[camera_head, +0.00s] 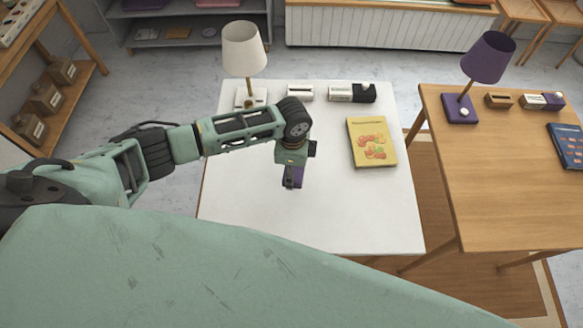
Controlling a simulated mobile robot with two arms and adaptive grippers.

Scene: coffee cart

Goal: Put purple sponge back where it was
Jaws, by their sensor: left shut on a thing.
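My left arm reaches in from the left over the white table (250,215). My left gripper (291,184) points down above the middle of this table. It is shut on the purple sponge (299,175), which shows only as a small purple patch beside the dark fingers. The rest of the sponge is hidden by the gripper. I cannot tell whether the sponge touches the table top. My right gripper is not in view.
A white lamp (244,50), small boxes (300,92) and a yellow book (371,142) stand on the white table. Its front left is clear. A wooden table (500,190) at right holds a purple lamp (487,58) and a blue book (569,146). Grey shelves (190,28) stand behind.

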